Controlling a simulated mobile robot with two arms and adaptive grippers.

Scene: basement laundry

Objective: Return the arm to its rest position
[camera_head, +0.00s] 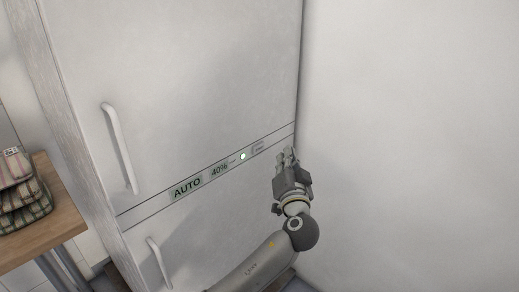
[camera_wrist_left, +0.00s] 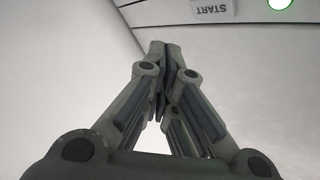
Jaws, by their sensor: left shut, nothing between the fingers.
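My left gripper (camera_head: 288,157) is in front of the white cabinet's control strip, near its right end, in the head view. Its fingers point up toward the strip. In the left wrist view the left gripper (camera_wrist_left: 165,48) is shut, its fingertips together with nothing between them. My left arm (camera_head: 258,262) comes up from the bottom of the head view. My right gripper is in neither view.
The tall white cabinet (camera_head: 190,80) has two handles and a strip reading AUTO and 40%. A lit round button (camera_head: 243,156) also shows in the wrist view (camera_wrist_left: 279,3). A white wall (camera_head: 420,130) stands close on the right. Folded plaid cloth (camera_head: 22,190) lies on a wooden table (camera_head: 58,212) at left.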

